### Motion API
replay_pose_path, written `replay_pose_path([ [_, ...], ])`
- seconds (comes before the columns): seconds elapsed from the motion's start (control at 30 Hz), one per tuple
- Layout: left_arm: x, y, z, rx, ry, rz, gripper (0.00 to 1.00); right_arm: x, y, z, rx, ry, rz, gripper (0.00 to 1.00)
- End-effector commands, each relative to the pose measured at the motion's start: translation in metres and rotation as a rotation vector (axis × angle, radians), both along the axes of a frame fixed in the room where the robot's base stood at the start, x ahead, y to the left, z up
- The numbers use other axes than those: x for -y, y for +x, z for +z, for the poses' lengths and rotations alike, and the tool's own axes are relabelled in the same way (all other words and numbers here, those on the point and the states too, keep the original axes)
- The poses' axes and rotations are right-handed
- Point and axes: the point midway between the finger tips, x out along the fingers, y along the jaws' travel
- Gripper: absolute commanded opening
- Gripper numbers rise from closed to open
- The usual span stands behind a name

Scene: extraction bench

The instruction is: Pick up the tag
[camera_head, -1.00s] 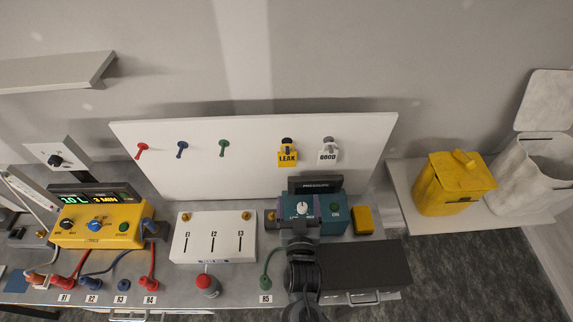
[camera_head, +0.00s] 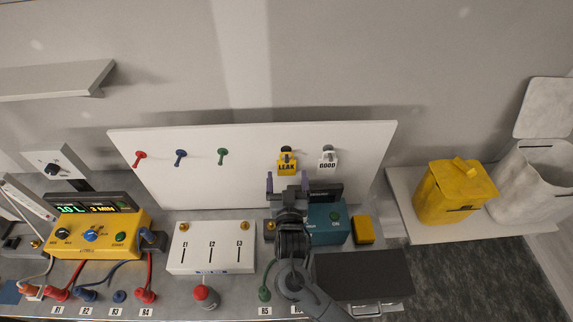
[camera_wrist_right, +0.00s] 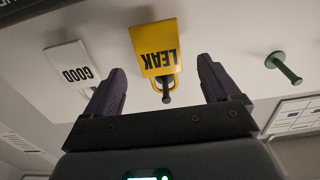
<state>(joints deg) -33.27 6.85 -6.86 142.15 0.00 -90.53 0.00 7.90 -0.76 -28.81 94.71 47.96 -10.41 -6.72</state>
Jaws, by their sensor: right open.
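The yellow LEAK tag (camera_head: 287,168) hangs on a dark peg on the white upright board (camera_head: 350,142). The white GOOD tag (camera_head: 328,162) hangs on a peg to its right. My right gripper (camera_head: 288,183) is open just below and in front of the LEAK tag, its two purple fingers pointing up at the board. In the right wrist view the LEAK tag (camera_wrist_right: 157,50) appears upside down, between and beyond the open fingers (camera_wrist_right: 162,78), with nothing held. The GOOD tag (camera_wrist_right: 73,65) is left of the fingers there. My left gripper is not seen.
Red (camera_head: 140,158), blue (camera_head: 180,157) and green (camera_head: 222,156) pegs are on the board. Below stand a yellow device (camera_head: 85,246), a white box (camera_head: 211,259) and a teal device (camera_head: 325,228), partly behind my right arm. A yellow bin (camera_head: 440,195) is at right.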

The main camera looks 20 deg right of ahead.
Motion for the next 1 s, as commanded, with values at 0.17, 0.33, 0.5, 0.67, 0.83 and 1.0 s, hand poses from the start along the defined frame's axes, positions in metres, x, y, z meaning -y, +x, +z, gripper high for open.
replay_pose_path([
  [0.17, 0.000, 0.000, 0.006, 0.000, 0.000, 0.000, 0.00, 0.007, 0.021, 0.002, 0.000, -0.003, 0.001, 0.89],
  [0.33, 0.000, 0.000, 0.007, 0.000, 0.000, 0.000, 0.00, 0.009, 0.027, 0.001, -0.001, 0.000, 0.001, 0.89],
  [0.5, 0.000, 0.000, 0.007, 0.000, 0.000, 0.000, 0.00, 0.009, 0.027, 0.000, -0.001, 0.000, 0.001, 0.89],
  [0.67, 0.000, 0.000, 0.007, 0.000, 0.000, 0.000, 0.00, 0.009, 0.027, 0.001, -0.001, 0.000, 0.001, 0.68],
  [0.83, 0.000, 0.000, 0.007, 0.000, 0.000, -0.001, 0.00, 0.009, 0.027, 0.001, -0.001, 0.000, 0.001, 0.42],
  [1.0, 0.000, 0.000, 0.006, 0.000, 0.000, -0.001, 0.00, 0.009, 0.027, 0.001, 0.000, 0.000, 0.001, 0.30],
])
